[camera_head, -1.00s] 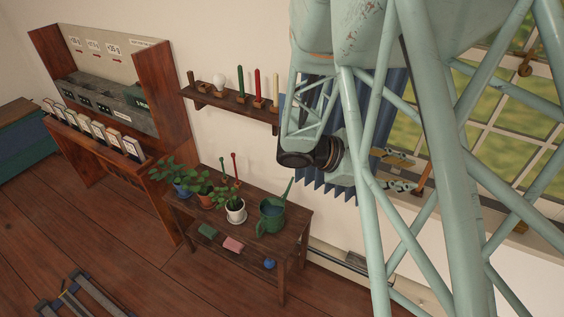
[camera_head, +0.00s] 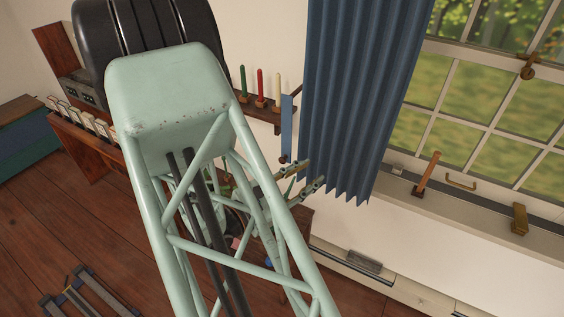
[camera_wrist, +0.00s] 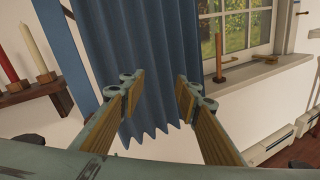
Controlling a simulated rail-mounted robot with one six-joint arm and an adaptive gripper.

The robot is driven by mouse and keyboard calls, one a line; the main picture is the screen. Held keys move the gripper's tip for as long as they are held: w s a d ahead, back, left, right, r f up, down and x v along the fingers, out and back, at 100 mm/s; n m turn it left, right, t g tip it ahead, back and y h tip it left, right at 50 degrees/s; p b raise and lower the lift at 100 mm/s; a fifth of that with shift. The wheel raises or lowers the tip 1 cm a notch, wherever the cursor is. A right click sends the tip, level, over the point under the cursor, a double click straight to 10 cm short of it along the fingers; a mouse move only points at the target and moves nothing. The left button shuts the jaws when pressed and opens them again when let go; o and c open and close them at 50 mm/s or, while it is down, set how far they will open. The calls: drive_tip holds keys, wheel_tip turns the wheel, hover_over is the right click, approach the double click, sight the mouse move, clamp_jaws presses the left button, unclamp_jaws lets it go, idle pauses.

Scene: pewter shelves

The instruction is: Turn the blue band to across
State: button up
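The blue band (camera_head: 287,125) is a narrow flat strip standing upright against the wall, just left of the blue curtain (camera_head: 345,100). A small brown piece shows at its lower end. In the wrist view the band (camera_wrist: 72,45) runs up the left side of the curtain (camera_wrist: 150,60), with its lower part close behind my left finger. My gripper (camera_head: 314,176) is open and empty, near the curtain's lower left edge. In the wrist view my gripper (camera_wrist: 160,88) has its fingers spread in front of the lower curtain, with the band outside them to the left.
A wall shelf with candles (camera_head: 260,88) lies left of the band. The window sill (camera_head: 450,205) at right carries a wooden upright handle (camera_head: 427,172) and a brass piece (camera_head: 519,219). My arm covers most of the plant table.

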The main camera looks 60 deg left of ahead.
sight(281, 162)
drive_tip(key=s+a+f+n+y, duration=0.2)
drive_tip(key=s+a, duration=0.1)
drive_tip(key=s, duration=0.3)
drive_tip(key=s+a+f+n+g+y, duration=0.1)
drive_tip(key=s+a+f+n+y, duration=0.1)
drive_tip(key=s, duration=0.5)
drive_tip(key=shift+s+a+f+n+g+y, duration=0.2)
drive_tip(key=shift+a+f+n+g+y, duration=0.1)
drive_tip(key=shift+a+f+y, duration=0.6)
drive_tip(key=shift+w+a, duration=0.1)
drive_tip(key=shift+x, duration=6.8)
clamp_jaws()
